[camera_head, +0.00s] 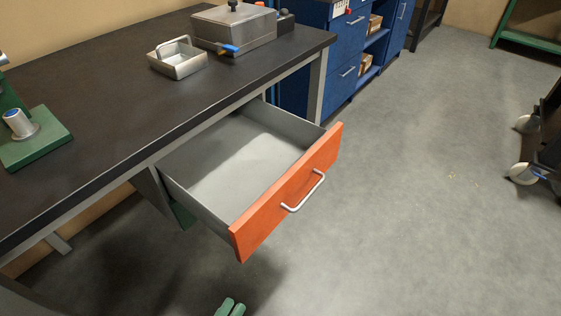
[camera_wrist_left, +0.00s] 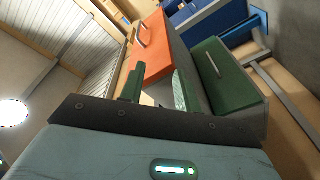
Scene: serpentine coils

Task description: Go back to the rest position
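My right gripper is not in view.
The dark workbench (camera_head: 100,95) carries a metal basket (camera_head: 178,65), a lidded metal box (camera_head: 234,28) and a green stand (camera_head: 35,140). A green drawer front (camera_wrist_left: 222,72) shows in the left wrist view. Blue cabinets (camera_head: 340,60) stand behind. A cart (camera_head: 545,140) is at the right. The floor between is clear.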

